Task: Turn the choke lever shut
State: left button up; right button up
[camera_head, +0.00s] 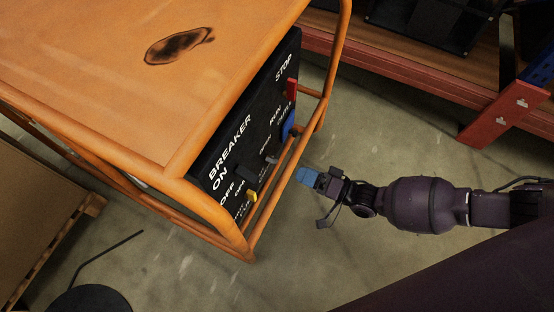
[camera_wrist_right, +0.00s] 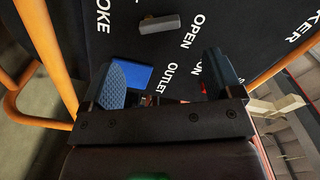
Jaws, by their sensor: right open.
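The black control panel (camera_head: 240,140) is on the near right side of an orange-framed generator. A short grey lever (camera_head: 271,160) sticks out of it. In the right wrist view the grey lever (camera_wrist_right: 160,22) is beyond the fingertips, near the word OPEN and a cut-off label ending in "OKE". I take it for the choke lever. My right gripper (camera_head: 308,177) is open and empty, apart from the panel and outside the orange frame. In the right wrist view its fingers (camera_wrist_right: 168,80) are spread, with a blue part (camera_wrist_right: 138,76) of the panel behind them. My left gripper is out of view.
Orange frame tubes (camera_head: 285,165) run in front of the panel. A yellow part (camera_head: 251,196), a red part (camera_head: 292,88) and a black breaker switch (camera_head: 247,172) also stick out. A red-edged shelf (camera_head: 430,75) stands at the upper right. Concrete floor is clear below the right gripper.

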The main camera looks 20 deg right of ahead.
aim_at(276, 162)
jog(key=b+x, duration=0.1)
jog(key=x, duration=0.6)
jog(key=shift+w+a+f, duration=0.2)
jog(key=shift+w+a, duration=0.1)
jog(key=shift+a, duration=0.05)
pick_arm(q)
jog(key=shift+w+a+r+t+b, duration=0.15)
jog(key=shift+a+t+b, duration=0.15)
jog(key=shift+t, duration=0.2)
pick_arm(e)
jog(key=shift+w+a+r, duration=0.1)
jog(key=shift+w+a, duration=0.25)
jog(key=shift+w, duration=0.05)
jog(key=shift+c, duration=0.4)
jog(key=c, duration=0.8)
jog(key=shift+c, duration=0.2)
